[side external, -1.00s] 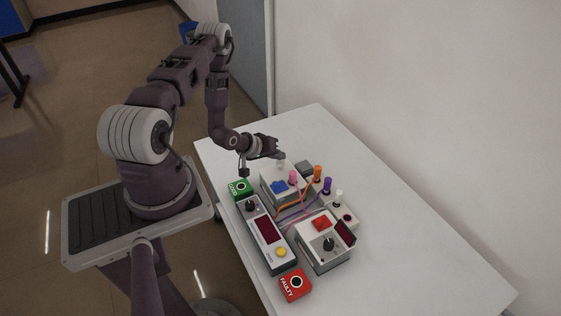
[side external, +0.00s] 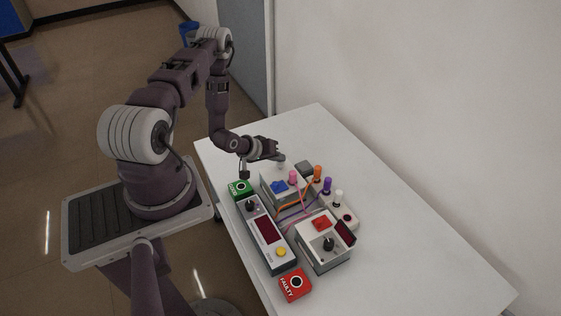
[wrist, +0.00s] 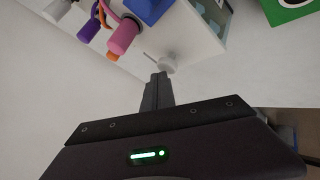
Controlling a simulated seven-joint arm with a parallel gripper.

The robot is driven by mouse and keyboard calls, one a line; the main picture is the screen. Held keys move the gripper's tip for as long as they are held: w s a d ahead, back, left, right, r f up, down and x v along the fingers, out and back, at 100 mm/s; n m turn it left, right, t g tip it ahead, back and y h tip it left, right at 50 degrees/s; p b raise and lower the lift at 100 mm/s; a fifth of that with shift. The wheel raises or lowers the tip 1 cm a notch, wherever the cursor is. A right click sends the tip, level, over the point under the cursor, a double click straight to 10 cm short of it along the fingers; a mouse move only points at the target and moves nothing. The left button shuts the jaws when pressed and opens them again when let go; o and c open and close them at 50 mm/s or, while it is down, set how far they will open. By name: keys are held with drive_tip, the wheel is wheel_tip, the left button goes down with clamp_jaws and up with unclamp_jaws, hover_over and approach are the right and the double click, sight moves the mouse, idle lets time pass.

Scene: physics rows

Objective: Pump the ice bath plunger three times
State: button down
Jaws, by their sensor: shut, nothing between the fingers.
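The ice bath appears to be the pale box (side external: 268,187) with a blue block (side external: 279,187) and a pink plug (side external: 293,177) on top. Its plunger looks like the small white round knob (side external: 281,158) at the box's far end. The knob also shows in the wrist view (wrist: 167,65), just beyond my fingertips. My gripper (side external: 276,151) is shut and empty, close above the knob. In the wrist view its fingers (wrist: 158,78) are together and point at the knob. I cannot tell whether they touch it.
Orange (side external: 318,173), purple (side external: 327,185) and white (side external: 338,197) plugs stand right of the box. A control panel (side external: 267,232), a second device (side external: 325,253), a green GOOD block (side external: 240,189) and a red FAULTY block (side external: 295,284) stand nearby. The table's right side is clear.

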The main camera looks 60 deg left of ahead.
sight(278, 164)
drive_tip(key=shift+f, duration=0.7)
idle(0.4)
drive_tip(key=shift+r, duration=1.6)
drive_tip(key=shift+r, duration=2.55)
wheel_tip(278, 164, up, 4)
drive_tip(key=shift+f, duration=0.1)
drive_tip(key=shift+f, duration=0.1)
